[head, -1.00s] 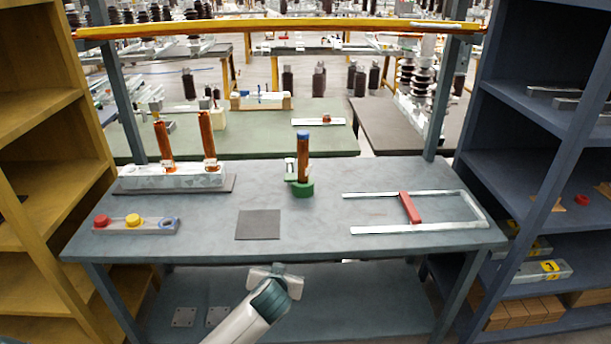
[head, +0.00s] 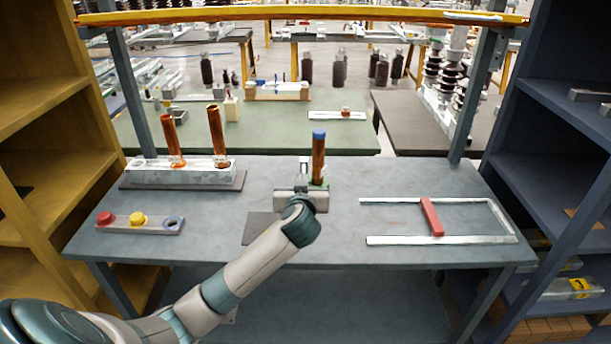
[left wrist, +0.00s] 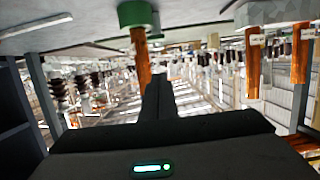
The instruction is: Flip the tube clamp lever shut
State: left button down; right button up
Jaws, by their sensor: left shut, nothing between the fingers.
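An upright copper-brown tube (head: 318,160) with a blue top stands in a green base (head: 319,183) on the grey table. A pale upright piece (head: 305,170) is close beside its left side; I cannot tell for sure which part is the lever. My left gripper (head: 303,187) is in front of the tube and hides part of the base. In the left wrist view, which is upside down, the dark fingers (left wrist: 157,84) are together and empty, just right of the tube (left wrist: 141,55). The green base (left wrist: 135,14) is above them. Any contact is unclear. My right gripper is out of view.
A block with two copper tubes (head: 180,172) stands at back left. A strip with red and yellow buttons (head: 140,224) lies at front left. A dark square mat (head: 262,228) is under my arm. A metal frame with a red bar (head: 432,217) lies at right. Shelves flank the table.

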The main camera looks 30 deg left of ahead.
pick_arm(q)
jog(key=w+a+f+p, duration=0.4)
jog(key=w+f, duration=0.2)
jog(key=w, duration=0.1)
jog(key=shift+w+a+p, duration=0.35)
jog(key=shift+w+p, duration=0.05)
dwell(0.7)
jog(key=shift+f, duration=0.1)
